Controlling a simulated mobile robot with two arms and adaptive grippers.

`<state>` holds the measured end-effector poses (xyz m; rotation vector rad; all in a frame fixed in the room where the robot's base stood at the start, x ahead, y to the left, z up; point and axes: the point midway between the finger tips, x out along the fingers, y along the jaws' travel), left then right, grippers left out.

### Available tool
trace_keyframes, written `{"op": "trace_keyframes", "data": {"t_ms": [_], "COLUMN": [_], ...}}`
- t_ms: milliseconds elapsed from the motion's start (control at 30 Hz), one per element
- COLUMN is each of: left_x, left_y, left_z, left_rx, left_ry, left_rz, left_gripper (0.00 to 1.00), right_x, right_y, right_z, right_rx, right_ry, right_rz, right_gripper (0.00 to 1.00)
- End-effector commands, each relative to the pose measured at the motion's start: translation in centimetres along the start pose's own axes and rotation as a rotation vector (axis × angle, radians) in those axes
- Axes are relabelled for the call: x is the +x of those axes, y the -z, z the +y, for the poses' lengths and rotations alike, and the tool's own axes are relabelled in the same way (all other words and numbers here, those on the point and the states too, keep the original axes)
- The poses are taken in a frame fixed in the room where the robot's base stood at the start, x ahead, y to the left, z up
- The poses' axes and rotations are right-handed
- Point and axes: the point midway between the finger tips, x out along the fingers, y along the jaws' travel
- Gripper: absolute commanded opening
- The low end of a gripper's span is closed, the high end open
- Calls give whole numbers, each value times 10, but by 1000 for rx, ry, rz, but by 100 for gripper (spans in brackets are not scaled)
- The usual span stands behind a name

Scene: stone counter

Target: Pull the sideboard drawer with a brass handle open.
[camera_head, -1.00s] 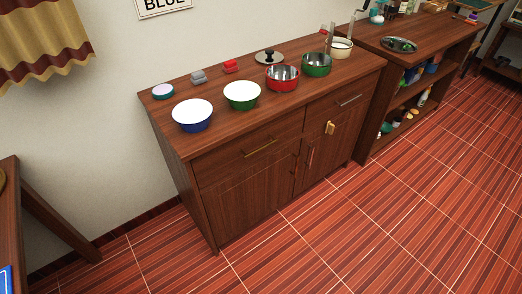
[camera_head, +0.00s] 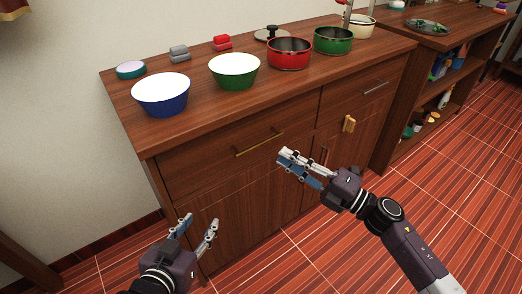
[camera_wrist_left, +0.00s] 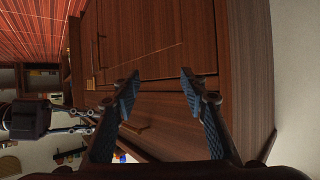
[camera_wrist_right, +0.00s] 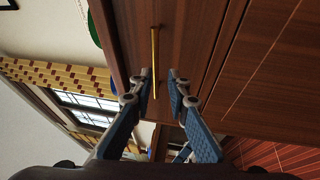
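The wooden sideboard's left drawer (camera_head: 215,150) appears shut, its front flush. It carries a long horizontal brass handle (camera_head: 259,142), which also shows in the right wrist view (camera_wrist_right: 154,50). My right gripper (camera_head: 284,158) is open and empty, just in front of and below the handle's right end in the head view. In the right wrist view the handle appears in line with the gap between its fingertips (camera_wrist_right: 159,73); I see no contact. My left gripper (camera_head: 200,220) is open and empty, low in front of the left cabinet door; its spread fingers show in the left wrist view (camera_wrist_left: 161,78).
The right drawer has a silvery handle (camera_head: 375,88), with a yellow-brown object (camera_head: 349,124) below it. An open shelf unit (camera_head: 440,75) adjoins at the right. Floor in front is clear.

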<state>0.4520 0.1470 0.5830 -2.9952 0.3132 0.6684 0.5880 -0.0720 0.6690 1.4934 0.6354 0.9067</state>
Motion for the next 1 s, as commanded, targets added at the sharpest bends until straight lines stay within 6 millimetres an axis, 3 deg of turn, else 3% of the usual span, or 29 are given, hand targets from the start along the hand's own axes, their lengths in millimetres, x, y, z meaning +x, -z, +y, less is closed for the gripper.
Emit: {"op": "trace_keyframes", "data": {"t_ms": [167, 633, 1000], "left_x": [-8, -6, -7], "left_y": [12, 45, 50], "left_z": [0, 4, 5], "left_rx": [0, 0, 0], "left_ry": [0, -8, -9], "left_rz": [37, 176, 197], "left_gripper": [40, 40, 40], "right_x": [8, 74, 81], "right_y": [11, 13, 13], "right_z": [6, 6, 6], "right_rx": [-49, -45, -46], "right_ry": [-7, -8, -6], "right_rz": [46, 43, 42], "right_gripper": [16, 16, 16]}}
